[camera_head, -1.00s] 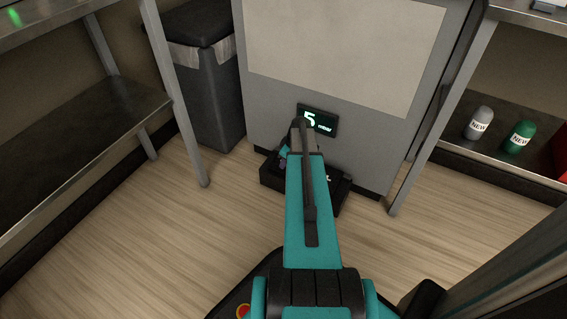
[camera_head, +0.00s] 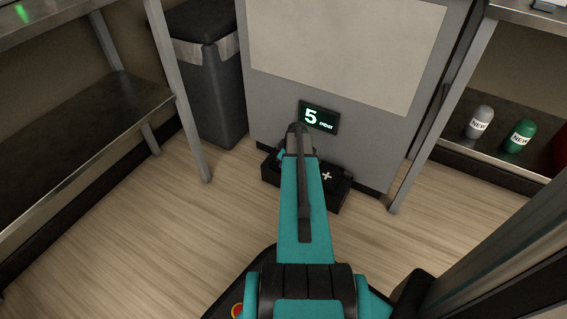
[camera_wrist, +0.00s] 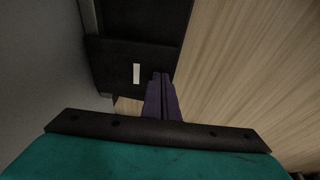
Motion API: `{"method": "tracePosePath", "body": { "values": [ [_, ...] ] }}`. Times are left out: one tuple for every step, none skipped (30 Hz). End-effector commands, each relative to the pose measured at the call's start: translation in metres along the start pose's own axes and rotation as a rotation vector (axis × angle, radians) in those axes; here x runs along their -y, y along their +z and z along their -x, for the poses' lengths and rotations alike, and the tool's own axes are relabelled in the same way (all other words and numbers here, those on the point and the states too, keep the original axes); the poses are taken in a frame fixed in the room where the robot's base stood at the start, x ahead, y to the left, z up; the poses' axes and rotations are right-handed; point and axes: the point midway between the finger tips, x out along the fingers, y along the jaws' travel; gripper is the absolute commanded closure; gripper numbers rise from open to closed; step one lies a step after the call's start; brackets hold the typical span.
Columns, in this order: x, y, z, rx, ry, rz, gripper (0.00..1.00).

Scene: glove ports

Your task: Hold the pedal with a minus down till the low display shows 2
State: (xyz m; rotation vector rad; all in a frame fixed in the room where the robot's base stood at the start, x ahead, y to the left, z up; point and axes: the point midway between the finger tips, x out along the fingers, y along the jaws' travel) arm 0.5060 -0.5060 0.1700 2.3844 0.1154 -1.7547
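The low display (camera_head: 318,117) on the grey cabinet front reads 5 mbar. Below it, a black pedal unit (camera_head: 334,191) stands on the floor, with a white plus on its right part. My arm covers its middle in the head view. In the wrist view the pedal with a minus (camera_wrist: 112,62) shows a white bar. My gripper (camera_wrist: 160,76) has its two purple fingers together, with nothing seen between them. The fingertips overlap the pedal beside the minus mark in that view. I cannot tell whether they touch it. In the head view the fingers are mostly hidden behind my arm.
A dark bin (camera_head: 212,90) stands left of the cabinet (camera_head: 270,108). A metal shelf rack (camera_head: 85,125) is at the left. At the right, a shelf holds a grey (camera_head: 479,122) and a green (camera_head: 519,136) capped container.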

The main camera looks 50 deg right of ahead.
Motion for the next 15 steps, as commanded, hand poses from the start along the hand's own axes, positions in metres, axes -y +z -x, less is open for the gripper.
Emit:
{"method": "tracePosePath", "body": {
  "values": [
    [0.0009, 0.0038, -0.0034, 0.006, -0.004, -0.002, 1.00],
    [0.0006, 0.0044, -0.0034, 0.006, -0.004, -0.003, 1.00],
    [0.0004, 0.0050, -0.0034, 0.007, -0.004, -0.003, 1.00],
    [0.0001, 0.0054, -0.0034, 0.007, -0.004, -0.004, 1.00],
    [-0.0001, 0.0058, -0.0035, 0.008, -0.004, -0.004, 1.00],
    [-0.0003, 0.0063, -0.0035, 0.008, -0.004, -0.004, 1.00],
    [-0.0004, 0.0067, -0.0036, 0.009, -0.004, -0.004, 1.00],
    [-0.0005, 0.0071, -0.0036, 0.009, -0.004, -0.004, 1.00],
    [-0.0007, 0.0075, -0.0037, 0.010, -0.003, -0.005, 1.00],
    [-0.0008, 0.0078, -0.0037, 0.010, -0.003, -0.005, 1.00],
    [-0.0009, 0.0081, -0.0038, 0.011, -0.003, -0.005, 1.00],
    [-0.0011, 0.0086, -0.0038, 0.011, -0.003, -0.005, 1.00],
    [-0.0012, 0.0089, -0.0038, 0.012, -0.003, -0.005, 1.00],
    [-0.0013, 0.0091, -0.0039, 0.012, -0.003, -0.005, 1.00],
    [-0.0014, 0.0094, -0.0039, 0.012, -0.003, -0.005, 1.00]
  ]
}}
